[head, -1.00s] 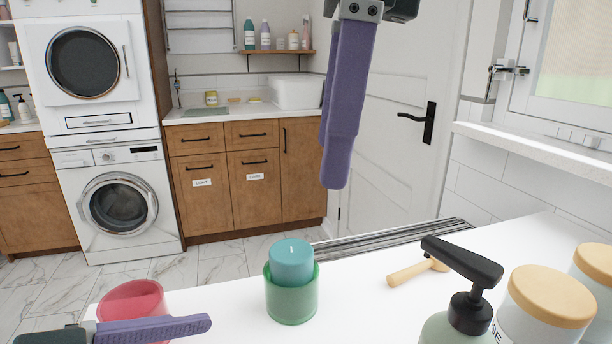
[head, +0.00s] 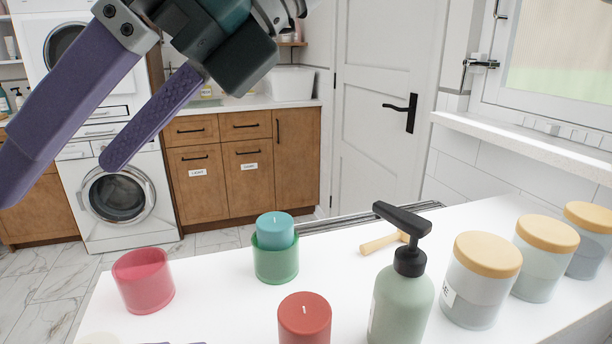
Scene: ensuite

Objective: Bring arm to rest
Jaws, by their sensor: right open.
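My right gripper (head: 60,182) hangs large and close at the upper left of the head view. Its two purple fingers point down and left and stand wide apart with nothing between them. It appears clear of the white counter (head: 225,310) and everything on it. My left gripper cannot be made out.
A teal candle (head: 275,229) sits in a green glass holder (head: 276,263). An empty-looking pink glass holder (head: 143,282) stands to its left, and a red candle (head: 304,320) in front. A pump bottle (head: 400,304), a wooden-handled tool (head: 380,244) and lidded jars (head: 482,285) stand right.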

